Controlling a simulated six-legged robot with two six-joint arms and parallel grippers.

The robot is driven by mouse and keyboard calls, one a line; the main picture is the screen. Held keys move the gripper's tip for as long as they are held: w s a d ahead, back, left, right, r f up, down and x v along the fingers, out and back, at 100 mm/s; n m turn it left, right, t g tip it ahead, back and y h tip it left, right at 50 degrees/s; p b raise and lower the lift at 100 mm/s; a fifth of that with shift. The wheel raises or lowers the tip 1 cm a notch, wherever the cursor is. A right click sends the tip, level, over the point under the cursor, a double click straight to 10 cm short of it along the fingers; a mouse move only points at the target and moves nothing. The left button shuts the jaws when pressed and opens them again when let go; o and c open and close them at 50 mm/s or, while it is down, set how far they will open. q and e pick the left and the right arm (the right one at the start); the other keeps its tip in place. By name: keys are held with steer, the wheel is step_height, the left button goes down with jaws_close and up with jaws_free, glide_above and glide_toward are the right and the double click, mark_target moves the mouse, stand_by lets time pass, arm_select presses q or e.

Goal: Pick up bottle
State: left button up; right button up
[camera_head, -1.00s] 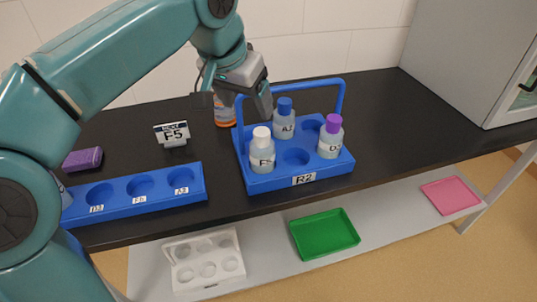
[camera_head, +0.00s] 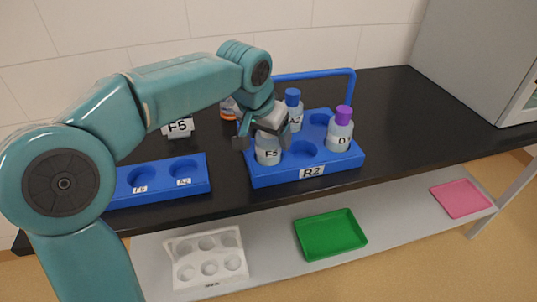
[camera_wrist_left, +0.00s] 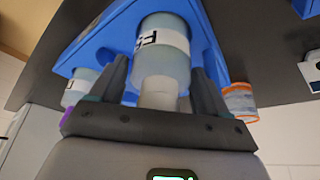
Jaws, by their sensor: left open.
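The white-capped bottle labelled F5 (camera_head: 268,152) stands in the front left hole of the blue carrier R2 (camera_head: 260,179). My left gripper (camera_head: 262,140) is open at the top of this bottle, its fingers on either side of the cap. In the left wrist view the F5 bottle (camera_wrist_left: 162,55) lies between the two open fingers (camera_wrist_left: 160,85), with its pale cap close to the palm. The fingers hide the cap in the head view. A blue-capped bottle (camera_head: 294,110) and a purple-capped bottle (camera_head: 340,131) also stand in the carrier. My right gripper is not in view.
The carrier's blue handle (camera_head: 315,74) arches behind the gripper. Green (camera_head: 330,235), white (camera_head: 207,256) and pink (camera_head: 461,198) trays lie below.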

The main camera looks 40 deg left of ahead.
arm_select(q)
steer(key=shift+w+f, duration=0.1)
steer(key=shift+f, duration=0.1)
steer(key=c, duration=0.9)
steer(key=shift+c, duration=0.2)
steer(key=shift+r, duration=0.55)
step_height(320, 180, up, 6)
steer(key=shift+r+p, duration=0.25)
steer(key=shift+p, duration=0.95)
steer(key=s+d+b, duration=0.1)
steer(key=s+b, duration=0.1)
steer(key=s, duration=1.6)
steer(key=shift+d+f, duration=0.2)
steer(key=shift+f, duration=0.05)
